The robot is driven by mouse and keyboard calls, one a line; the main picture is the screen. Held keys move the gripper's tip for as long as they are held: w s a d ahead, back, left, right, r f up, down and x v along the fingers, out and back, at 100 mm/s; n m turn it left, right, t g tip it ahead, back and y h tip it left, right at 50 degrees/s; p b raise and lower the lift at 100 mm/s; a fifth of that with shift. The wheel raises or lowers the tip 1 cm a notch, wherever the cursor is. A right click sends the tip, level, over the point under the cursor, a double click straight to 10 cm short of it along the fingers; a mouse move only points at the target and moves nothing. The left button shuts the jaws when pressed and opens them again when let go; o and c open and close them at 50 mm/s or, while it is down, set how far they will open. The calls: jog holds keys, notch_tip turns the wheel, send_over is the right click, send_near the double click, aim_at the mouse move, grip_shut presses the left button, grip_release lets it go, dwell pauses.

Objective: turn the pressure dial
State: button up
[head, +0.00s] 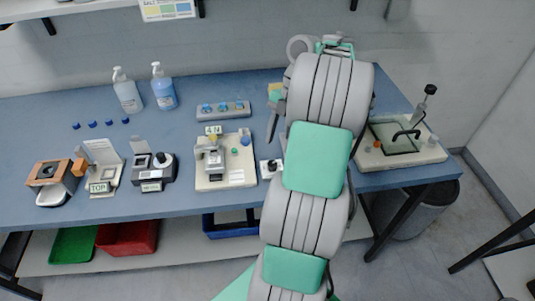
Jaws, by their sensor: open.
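My arm crosses the right of the middle and hides part of the bench. My gripper (273,128) shows only in part at the arm's left edge, over the blue bench; it is open and nothing shows in it. A small white box with a black knob (271,166) lies below it in the picture, apart from it and partly covered by my arm. A dark device with a round knob (163,159) and a front label stands further left. I cannot read which knob is the pressure dial.
A beige machine (239,178) stands between the two knobs. An orange-topped device (52,178) and a TOP-labelled stand (103,182) are at left. Two pump bottles (127,93) and a grey rack (222,110) stand behind. A framed tray (405,150) is right. The bench (190,128) has free room mid-left.

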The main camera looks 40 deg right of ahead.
aim_at(273, 163)
jog(key=b+x, duration=0.5)
jog(key=x, duration=0.2)
jog(key=shift+w, duration=0.1)
grip_shut()
dwell(0.3)
